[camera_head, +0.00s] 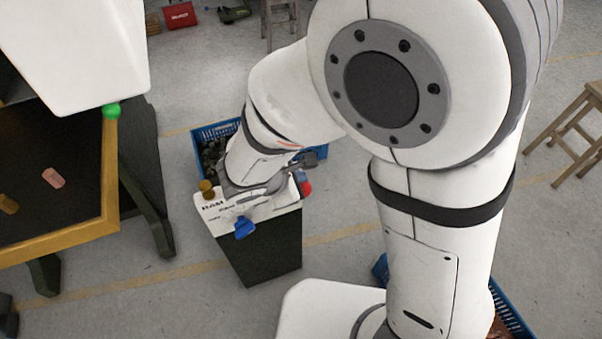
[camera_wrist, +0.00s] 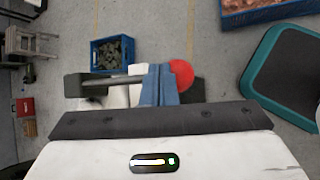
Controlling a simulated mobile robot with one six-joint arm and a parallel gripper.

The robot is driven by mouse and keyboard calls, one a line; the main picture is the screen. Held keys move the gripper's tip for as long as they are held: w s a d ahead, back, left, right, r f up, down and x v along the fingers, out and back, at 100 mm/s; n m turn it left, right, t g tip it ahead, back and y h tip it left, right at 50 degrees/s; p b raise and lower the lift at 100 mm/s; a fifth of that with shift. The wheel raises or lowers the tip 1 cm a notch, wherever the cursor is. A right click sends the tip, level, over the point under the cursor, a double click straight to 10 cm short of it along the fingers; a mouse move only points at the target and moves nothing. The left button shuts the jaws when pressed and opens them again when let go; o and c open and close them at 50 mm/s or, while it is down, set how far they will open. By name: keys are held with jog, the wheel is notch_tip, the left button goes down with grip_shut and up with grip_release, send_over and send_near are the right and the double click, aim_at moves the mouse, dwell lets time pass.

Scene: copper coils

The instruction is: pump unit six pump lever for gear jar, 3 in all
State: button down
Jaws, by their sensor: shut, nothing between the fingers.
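The pump unit (camera_head: 270,248) is a dark box with a white lettered top, standing on the floor. A grey lever rod with a dark end block (camera_wrist: 76,86) crosses the wrist view. A red round knob (camera_wrist: 181,73) shows just right of my fingers; red also shows at the unit's right edge in the head view (camera_head: 304,182). My gripper (camera_wrist: 160,72) has its blue fingers together and empty, above the unit beside the knob. Whether they touch it I cannot tell. A small brownish-gold jar (camera_head: 206,188) stands at the top's left corner. A blue piece (camera_head: 243,228) sits at the front edge.
A blue crate of dark pieces (camera_head: 196,137) stands behind the unit. A wood-edged table (camera_head: 110,190) at left bears a pink piece (camera_head: 53,177). A wooden stool (camera_head: 580,125) stands at right. A blue crate with copper-coloured contents (camera_wrist: 268,14) is at upper right. Floor shows between them.

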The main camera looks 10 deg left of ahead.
jog(key=shift+s+d+f+b, duration=0.1)
jog(key=shift+f+b, duration=0.7)
jog(key=shift+s+d+f+b, duration=0.1)
jog(key=shift+f+b, duration=0.65)
jog(key=shift+f, duration=0.05)
dwell(1.1)
dwell(0.5)
jog(key=shift+w+a+r+p, duration=0.1)
jog(key=shift+w+r+p, duration=0.05)
jog(key=shift+r+p, duration=0.9)
jog(key=shift+w+a+r+p, duration=0.2)
jog(key=shift+r+p, duration=0.55)
jog(key=shift+r, duration=0.65)
jog(key=shift+w+a+r+p, duration=0.1)
jog(key=shift+w+r+p, duration=0.05)
jog(key=shift+r+p, duration=0.9)
jog(key=shift+r, duration=0.25)
jog(key=r+p, duration=0.2)
jog(key=r, duration=0.1)
jog(key=r+p, duration=0.1)
jog(key=shift+w+a+r, duration=0.15)
jog(key=shift+w+r, duration=0.15)
jog(key=shift+r, duration=0.05)
